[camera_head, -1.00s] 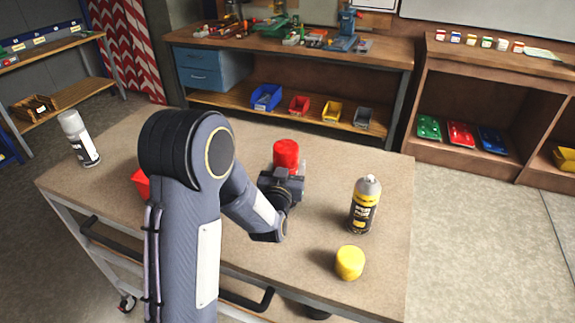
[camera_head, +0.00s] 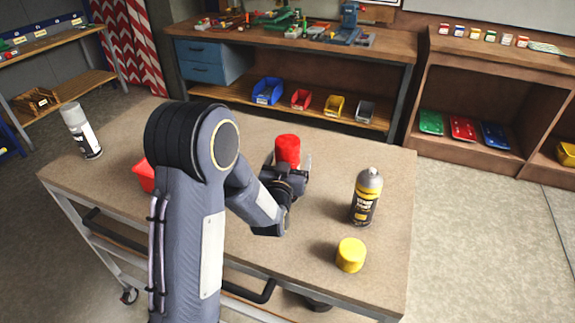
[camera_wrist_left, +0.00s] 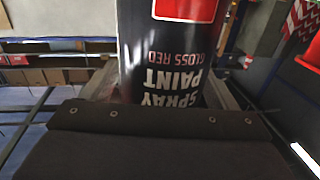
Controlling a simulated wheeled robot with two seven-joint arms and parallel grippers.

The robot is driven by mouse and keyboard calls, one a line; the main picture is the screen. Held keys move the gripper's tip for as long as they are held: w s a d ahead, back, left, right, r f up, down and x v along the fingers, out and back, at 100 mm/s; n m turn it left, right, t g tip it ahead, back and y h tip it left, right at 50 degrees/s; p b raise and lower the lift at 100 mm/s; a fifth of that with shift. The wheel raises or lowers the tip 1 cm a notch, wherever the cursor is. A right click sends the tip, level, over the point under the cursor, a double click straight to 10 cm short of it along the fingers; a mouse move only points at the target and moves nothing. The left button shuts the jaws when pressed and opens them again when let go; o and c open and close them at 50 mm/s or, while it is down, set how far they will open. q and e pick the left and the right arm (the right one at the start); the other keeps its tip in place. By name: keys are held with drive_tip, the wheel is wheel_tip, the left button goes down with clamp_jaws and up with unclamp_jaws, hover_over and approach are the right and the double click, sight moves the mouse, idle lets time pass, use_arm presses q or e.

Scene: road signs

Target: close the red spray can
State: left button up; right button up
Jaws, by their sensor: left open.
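The red spray can stands on the table in the head view. Its red cylindrical top (camera_head: 287,150) shows beyond my left gripper (camera_head: 287,170), which hides the body below. This top looks like a cap on the can; I cannot tell how firmly it sits. In the left wrist view the dark can body (camera_wrist_left: 165,60) reads "spray paint gloss red", upside down in the picture. It stands between the fingers of my left gripper, which are open around it. My right gripper is not in view.
A grey and yellow can (camera_head: 366,197) without a cap stands to the right, with a yellow cap (camera_head: 351,254) nearby. A white can (camera_head: 80,131) stands at the table's far left. A red container (camera_head: 144,175) is partly behind my arm.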

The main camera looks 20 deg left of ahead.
use_arm(q)
drive_tip(key=b+v, duration=0.3)
drive_tip(key=v, duration=0.9)
drive_tip(key=shift+r, duration=0.15)
drive_tip(key=s+d+g+h, duration=0.2)
drive_tip(key=s+g, duration=0.4)
drive_tip(key=s, duration=0.5)
drive_tip(key=s+d+f+g+h, duration=0.1)
drive_tip(key=s+g+h, duration=0.4)
drive_tip(key=s, duration=0.6)
drive_tip(key=shift+s+d+m+g+h, duration=0.3)
drive_tip(key=shift+s+d+g, duration=0.1)
drive_tip(key=shift+d+g, duration=0.15)
